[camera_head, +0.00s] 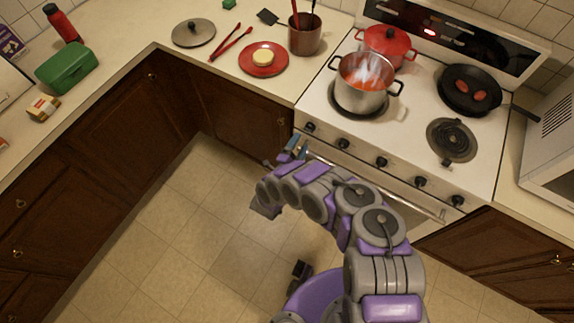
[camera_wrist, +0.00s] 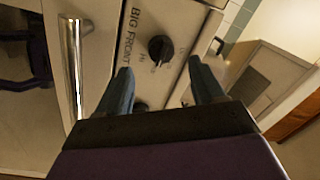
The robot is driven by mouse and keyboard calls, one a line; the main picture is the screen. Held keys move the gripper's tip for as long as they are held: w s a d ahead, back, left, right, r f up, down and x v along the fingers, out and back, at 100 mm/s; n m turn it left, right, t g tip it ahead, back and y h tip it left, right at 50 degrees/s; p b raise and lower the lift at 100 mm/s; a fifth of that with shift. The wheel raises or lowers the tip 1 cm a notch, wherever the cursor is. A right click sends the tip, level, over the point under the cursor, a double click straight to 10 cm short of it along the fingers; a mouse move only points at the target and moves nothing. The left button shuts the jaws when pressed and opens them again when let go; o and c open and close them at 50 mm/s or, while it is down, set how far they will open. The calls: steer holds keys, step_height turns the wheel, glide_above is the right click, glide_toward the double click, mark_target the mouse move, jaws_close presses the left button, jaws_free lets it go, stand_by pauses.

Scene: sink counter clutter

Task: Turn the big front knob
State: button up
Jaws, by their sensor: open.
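The big front knob (camera_wrist: 160,48) is black and round, on the stove's white front panel, beside the printed words "BIG FRONT". The wrist view shows it ahead of and between the fingertips. My gripper (camera_wrist: 160,68) is open, and nothing shows between its fingers. In the head view, my gripper (camera_head: 292,147) is just in front of the stove's left end, near the leftmost knob (camera_head: 309,127), which seems to be the same knob. Contact with it cannot be made out.
The oven handle (camera_wrist: 74,60) runs close beside the panel. A steaming steel pot (camera_head: 362,88), a red pot (camera_head: 387,46) and a black pan (camera_head: 470,90) stand on the stove. A red plate (camera_head: 284,62) sits on the left counter. The floor left of my arm is clear.

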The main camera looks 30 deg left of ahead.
steer(key=s+b, duration=0.1)
steer(key=s, duration=1)
steer(key=shift+a+f, duration=0.2)
steer(key=shift+f, duration=0.25)
steer(key=n+b, duration=1.2)
steer(key=b, duration=0.2)
glide_toward(309, 128)
steer(key=shift+g+h, duration=0.3)
steer(key=w, duration=0.8)
steer(key=shift+w+d+f, duration=0.1)
steer(key=shift+w+f, duration=0.15)
steer(key=shift+f, duration=0.05)
steer(key=shift+c, duration=0.3)
